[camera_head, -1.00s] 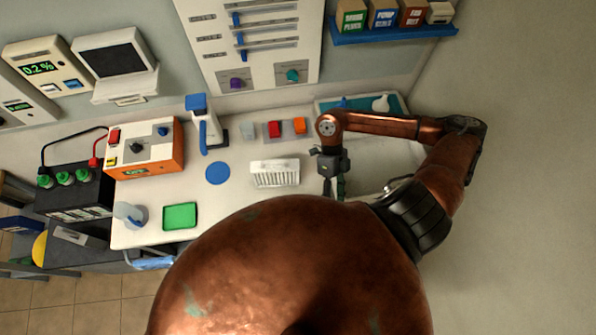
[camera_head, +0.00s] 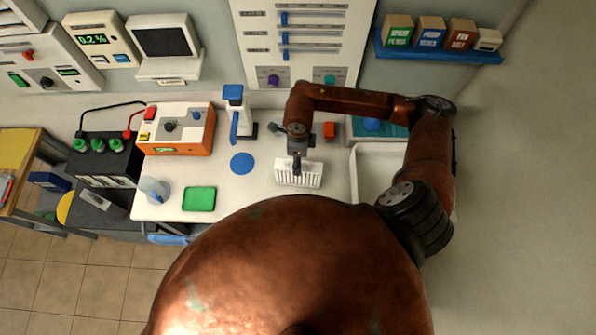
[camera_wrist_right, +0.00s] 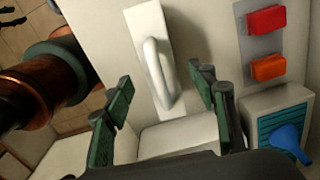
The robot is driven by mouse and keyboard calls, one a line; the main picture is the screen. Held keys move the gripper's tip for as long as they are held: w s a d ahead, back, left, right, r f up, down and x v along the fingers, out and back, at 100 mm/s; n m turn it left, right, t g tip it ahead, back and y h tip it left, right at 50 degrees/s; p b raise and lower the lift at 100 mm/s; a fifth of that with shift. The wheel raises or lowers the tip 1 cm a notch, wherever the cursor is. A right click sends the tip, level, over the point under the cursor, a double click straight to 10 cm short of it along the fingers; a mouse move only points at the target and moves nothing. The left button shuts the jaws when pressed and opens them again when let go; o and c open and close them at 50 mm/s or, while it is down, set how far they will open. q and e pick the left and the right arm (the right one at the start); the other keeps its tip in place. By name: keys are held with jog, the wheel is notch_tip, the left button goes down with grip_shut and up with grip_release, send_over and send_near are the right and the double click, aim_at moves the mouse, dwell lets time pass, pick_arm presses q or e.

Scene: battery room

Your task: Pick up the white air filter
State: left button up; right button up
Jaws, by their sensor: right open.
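The white air filter (camera_head: 300,175) lies on the white table, with dark slats along its front side in the head view. In the right wrist view the filter (camera_wrist_right: 143,35) is a long white block with a raised loop handle on top. My right gripper (camera_head: 297,168) is above the filter and hides part of it. In the wrist view its green-padded fingers (camera_wrist_right: 166,105) are apart, with the near end of the handle between them and nothing gripped. Whether the fingers touch the filter cannot be told. My left gripper is not in view.
Red (camera_wrist_right: 266,20) and orange (camera_wrist_right: 269,67) blocks lie behind the filter. A white bin (camera_head: 354,185) and a teal-lined tray (camera_wrist_right: 275,95) are to the right. A blue disc (camera_head: 242,163), green tray (camera_head: 199,198) and blue-handled device (camera_head: 235,115) are to the left.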

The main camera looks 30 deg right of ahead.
jog(key=shift+f, duration=1.15)
jog(key=shift+c, duration=0.7)
grip_shut()
